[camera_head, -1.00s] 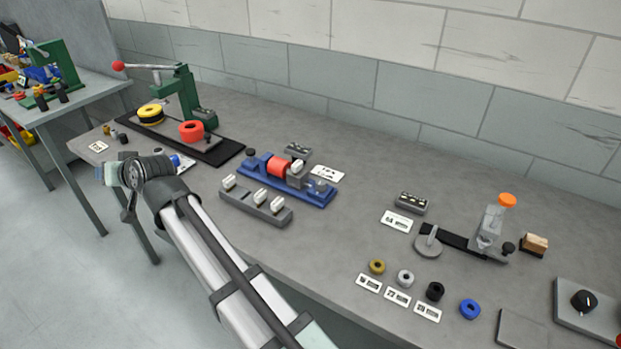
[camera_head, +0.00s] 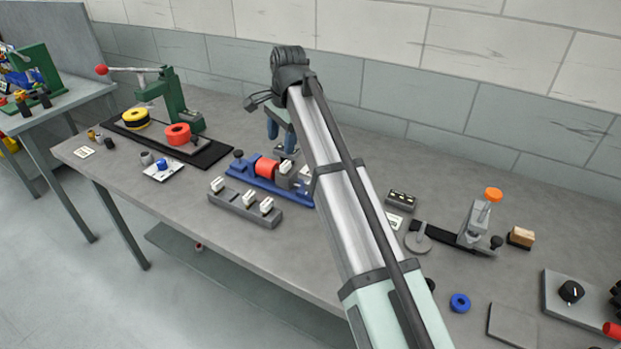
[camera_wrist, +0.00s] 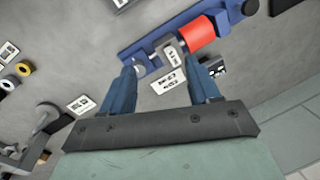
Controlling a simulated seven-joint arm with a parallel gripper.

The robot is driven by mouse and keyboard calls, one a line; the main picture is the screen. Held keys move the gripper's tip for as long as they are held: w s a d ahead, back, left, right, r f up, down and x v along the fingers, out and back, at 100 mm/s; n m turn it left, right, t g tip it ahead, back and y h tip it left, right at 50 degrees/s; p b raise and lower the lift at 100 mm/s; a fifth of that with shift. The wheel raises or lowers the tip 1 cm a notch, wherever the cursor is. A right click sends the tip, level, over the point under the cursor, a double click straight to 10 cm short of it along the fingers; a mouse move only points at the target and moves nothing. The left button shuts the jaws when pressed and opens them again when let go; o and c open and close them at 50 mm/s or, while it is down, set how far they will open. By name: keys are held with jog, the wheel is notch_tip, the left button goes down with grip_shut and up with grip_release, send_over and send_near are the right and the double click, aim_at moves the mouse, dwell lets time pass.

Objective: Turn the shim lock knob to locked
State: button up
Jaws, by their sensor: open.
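The blue fixture (camera_head: 262,180) holds a red cylinder (camera_head: 267,167) and a grey block (camera_head: 285,168). A dark knob (camera_head: 239,154) stands at its left end; it also shows in the wrist view (camera_wrist: 250,6). A small pale round part (camera_wrist: 139,71) at the fixture's other end is beside one fingertip in the wrist view; my arm hides that end in the head view. I cannot tell which of these is the shim lock knob, nor its setting. My gripper (camera_head: 281,140) is open and empty, pointing down above the fixture's back side.
A grey rack (camera_head: 232,205) with white-topped pieces stands in front of the fixture. A green press (camera_head: 178,105) is at the left. At the right are a clamp with an orange top (camera_head: 480,222) and a panel with a black knob (camera_head: 571,291). The wall is close behind.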

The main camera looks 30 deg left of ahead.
jog(key=w+d+f+m+h, duration=0.1)
jog(key=w+d+m+h, duration=0.15)
jog(key=w+d, duration=0.3)
jog(key=shift+m+y, duration=0.25)
jog(key=shift+y, duration=0.1)
jog(key=f, duration=1.4)
jog(key=shift+s+d, duration=0.1)
jog(key=shift+s, duration=0.15)
jog(key=shift+r, duration=0.1)
jog(key=shift+c, duration=0.3)
jog(key=c, duration=1)
